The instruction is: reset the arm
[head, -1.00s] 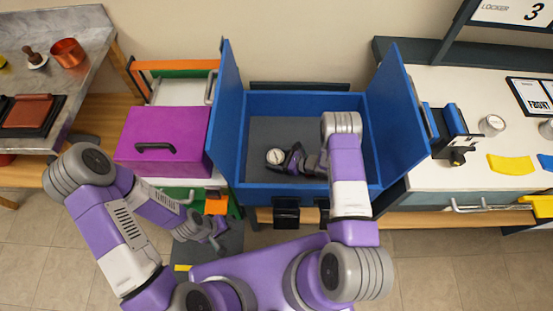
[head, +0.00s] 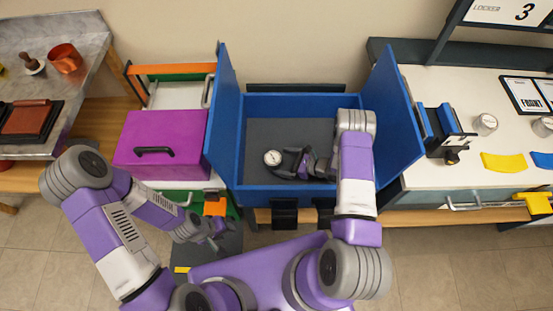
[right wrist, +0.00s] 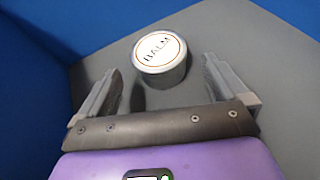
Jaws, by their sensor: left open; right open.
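A round, white-lidded tin marked BALM (head: 272,158) stands upright on the grey floor of the blue box (head: 295,194). My right gripper (head: 288,164) is inside the box, just right of the tin, with its jaws open and empty. In the right wrist view the tin (right wrist: 160,55) sits ahead of the gap between the two fingertips (right wrist: 160,72), apart from both. My left gripper (head: 216,238) is low, in front of the purple case and left of the blue box; it is open and holds nothing visible.
The blue box has tall side panels (head: 224,115) standing up at left and right (head: 391,115), close around my right arm. A purple case (head: 160,140) stands at left. A white bench (head: 455,100) with tins and a yellow piece (head: 503,163) is at right.

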